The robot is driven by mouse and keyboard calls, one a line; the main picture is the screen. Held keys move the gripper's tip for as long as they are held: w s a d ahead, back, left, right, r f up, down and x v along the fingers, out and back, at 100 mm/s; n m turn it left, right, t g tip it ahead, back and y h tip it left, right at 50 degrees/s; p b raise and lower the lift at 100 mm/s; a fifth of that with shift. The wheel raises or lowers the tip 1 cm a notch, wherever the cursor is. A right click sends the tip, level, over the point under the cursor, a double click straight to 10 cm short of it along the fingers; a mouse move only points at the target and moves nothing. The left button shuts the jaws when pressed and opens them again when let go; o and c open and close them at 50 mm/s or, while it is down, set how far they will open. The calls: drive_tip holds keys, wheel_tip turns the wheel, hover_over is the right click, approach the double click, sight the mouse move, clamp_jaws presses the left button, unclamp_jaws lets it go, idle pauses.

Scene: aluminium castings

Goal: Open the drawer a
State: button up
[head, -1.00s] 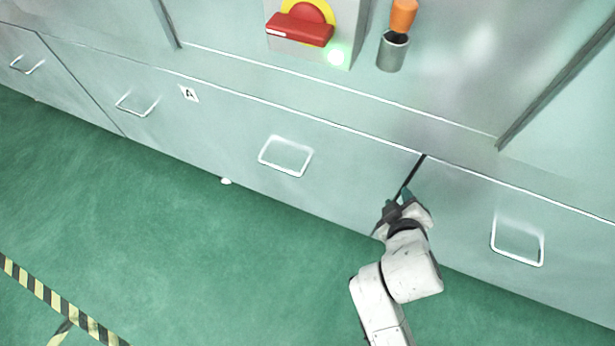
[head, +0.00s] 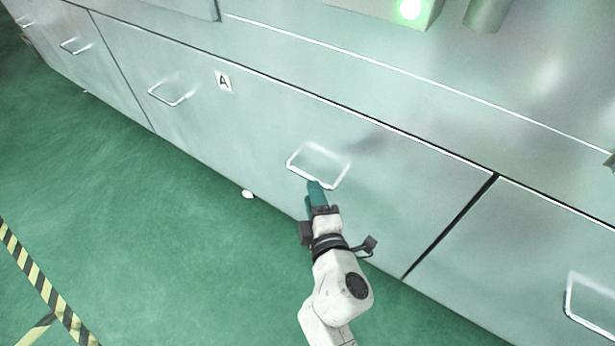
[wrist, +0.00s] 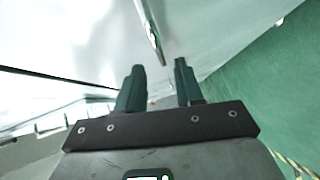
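Drawer a (head: 255,125) is a wide pale metal front with a label A (head: 223,81). It looks flush with its neighbours. It has two wire handles, a left one (head: 170,93) and a right one (head: 330,186). My gripper (head: 316,187) is at the lower edge of the right handle in the head view; I cannot tell whether it touches. In the wrist view my gripper (wrist: 158,84) has its two teal fingers apart with nothing between them. A metal bar, likely the handle (wrist: 148,25), shows beyond the fingertips.
Another drawer with a handle (head: 585,305) is at the right, past a dark seam. More drawers with handles (head: 75,46) run to the far left. A green light (head: 410,9) glows on the worktop.

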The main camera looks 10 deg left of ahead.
sight(308, 175)
drive_tip(key=b+x, duration=0.1)
drive_tip(key=x, duration=0.6)
drive_tip(key=shift+f, duration=0.1)
drive_tip(key=shift+c, duration=0.2)
drive_tip(key=shift+d, duration=0.1)
clamp_jaws()
